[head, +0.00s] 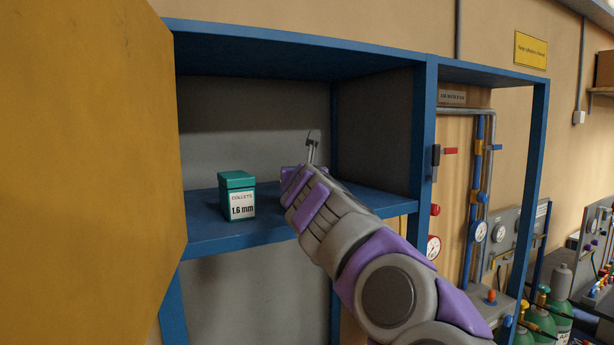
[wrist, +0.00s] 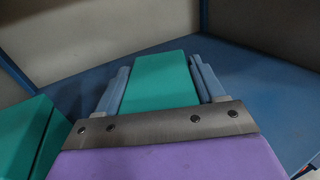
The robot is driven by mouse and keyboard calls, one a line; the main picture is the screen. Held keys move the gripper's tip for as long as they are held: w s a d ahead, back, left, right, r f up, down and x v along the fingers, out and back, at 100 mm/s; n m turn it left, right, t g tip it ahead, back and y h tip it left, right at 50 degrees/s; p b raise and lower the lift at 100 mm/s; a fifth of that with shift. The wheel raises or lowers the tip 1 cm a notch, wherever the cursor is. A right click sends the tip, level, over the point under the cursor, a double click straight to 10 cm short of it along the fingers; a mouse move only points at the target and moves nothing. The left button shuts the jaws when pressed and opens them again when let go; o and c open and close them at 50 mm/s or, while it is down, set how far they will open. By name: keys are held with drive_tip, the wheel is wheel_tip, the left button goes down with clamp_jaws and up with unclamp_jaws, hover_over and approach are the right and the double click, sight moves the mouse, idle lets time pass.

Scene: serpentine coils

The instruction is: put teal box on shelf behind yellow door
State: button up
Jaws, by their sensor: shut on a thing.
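The yellow door (head: 85,150) stands open at the left in the head view. Behind it is a blue-framed cabinet with a blue shelf (head: 215,236). A teal box (head: 236,180) labelled "COLLETS 1.6 mm" stands upright near the shelf's front left; part of it shows at left in the wrist view (wrist: 25,130). My gripper (head: 311,145) reaches into the cabinet to the right of that box. In the wrist view my gripper (wrist: 160,82) is shut on a second teal box (wrist: 152,80), over the blue shelf surface. My arm hides this held box in the head view. Whether it touches the shelf is unclear.
A blue upright post (head: 422,155) bounds the cabinet on the right, close to my arm. Beyond it are pipes, gauges (head: 433,247) and valves on a panel, with green cylinders (head: 545,318) lower right. The shelf's back area looks clear.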

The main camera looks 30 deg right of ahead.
drive_tip(key=o, duration=1.2)
drive_tip(key=shift+f, duration=0.1)
drive_tip(key=shift+r, duration=0.2)
drive_tip(key=b+v, duration=0.3)
drive_tip(key=v, duration=0.9)
drive_tip(key=shift+s, duration=0.15)
